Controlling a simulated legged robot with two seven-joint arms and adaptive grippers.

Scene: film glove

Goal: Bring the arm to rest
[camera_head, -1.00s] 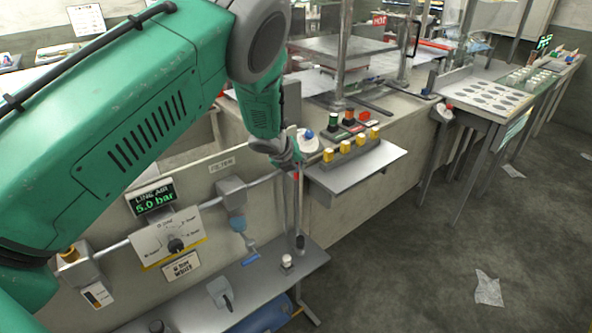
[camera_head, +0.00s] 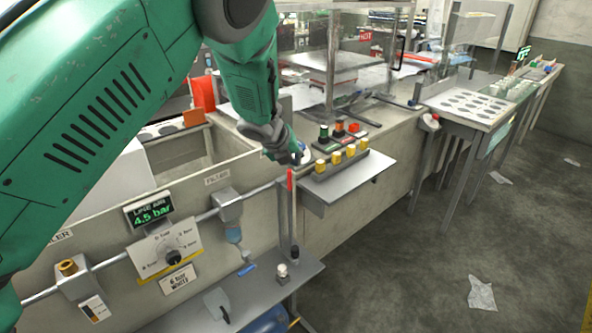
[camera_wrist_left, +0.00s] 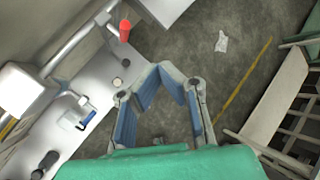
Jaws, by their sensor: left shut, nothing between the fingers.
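My green left arm comes in from the left in the head view. Its dark left gripper (camera_head: 302,157) hangs beside the wall panel, at the left end of the small shelf. In the left wrist view the gripper (camera_wrist_left: 165,70) has its blue-padded fingers drawn together at the tips, with nothing held between them. A red handle (camera_head: 290,180) on the pipe is just below the gripper and also shows in the wrist view (camera_wrist_left: 124,31), apart from the fingers. My right gripper is not in view.
A shelf (camera_head: 345,183) with yellow-topped pieces juts out to the right of the gripper. The line-air display (camera_head: 149,210) reads 4.5 bar above a dial plate (camera_head: 167,247). A lower grey shelf (camera_head: 255,290) holds small items. The floor at right is mostly clear.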

